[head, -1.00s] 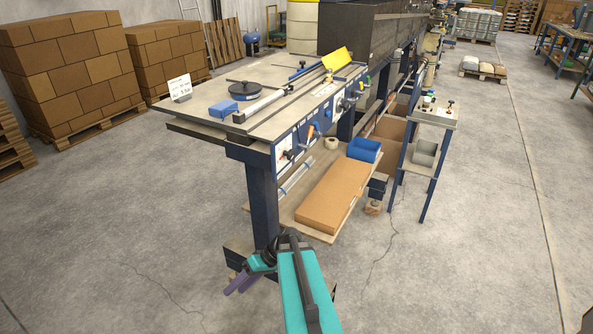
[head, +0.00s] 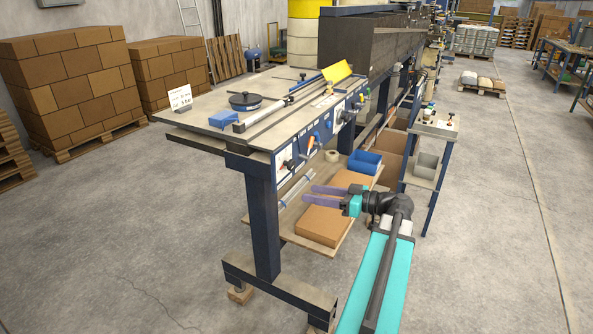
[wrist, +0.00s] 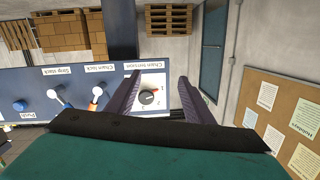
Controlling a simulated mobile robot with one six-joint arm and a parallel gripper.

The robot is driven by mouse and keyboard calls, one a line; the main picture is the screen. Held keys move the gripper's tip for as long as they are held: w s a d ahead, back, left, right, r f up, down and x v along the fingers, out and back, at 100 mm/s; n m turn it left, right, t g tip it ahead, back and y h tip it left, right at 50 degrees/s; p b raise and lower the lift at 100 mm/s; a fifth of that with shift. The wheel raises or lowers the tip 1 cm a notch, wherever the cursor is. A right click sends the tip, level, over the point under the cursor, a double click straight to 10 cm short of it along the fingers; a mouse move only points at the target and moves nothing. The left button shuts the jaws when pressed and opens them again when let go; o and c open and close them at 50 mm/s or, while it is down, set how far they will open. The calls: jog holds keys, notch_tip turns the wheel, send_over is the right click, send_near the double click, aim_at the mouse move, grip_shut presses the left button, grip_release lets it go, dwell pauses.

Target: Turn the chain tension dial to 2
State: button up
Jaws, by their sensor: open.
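The chain tension dial (wrist: 147,97) is a dark round knob on a white plate with numbers around it. The wrist view shows it upside down under the label "Chain tension". Its setting is too small to read surely. In the head view the dial (head: 287,165) sits at the near left end of the blue front panel. My gripper (head: 308,196) is open and empty, its purple fingers pointing left, below and to the right of the dial. In the wrist view the gripper (wrist: 159,78) has its fingers apart, with the dial appearing between them, near the left finger.
The blue panel (wrist: 70,103) carries levers beside the dial, including an orange-handled one (wrist: 96,98). A table leg (head: 263,225) stands below the panel. A lower shelf holds a cardboard box (head: 322,222) and a blue bin (head: 364,163). A small stand (head: 436,130) is to the right.

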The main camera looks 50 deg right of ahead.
aim_at(293, 165)
jog(key=s+d+r+n+t+h, duration=0.1)
jog(key=s+d+r, duration=0.3)
jog(key=s+r, duration=0.1)
jog(key=shift+r+t, duration=0.4)
jog(key=shift+r, duration=0.1)
jog(key=shift+w+a, duration=0.1)
jog(key=shift+w, duration=0.1)
jog(key=shift+p+x, duration=1.9)
jog(key=shift+x, duration=4.9)
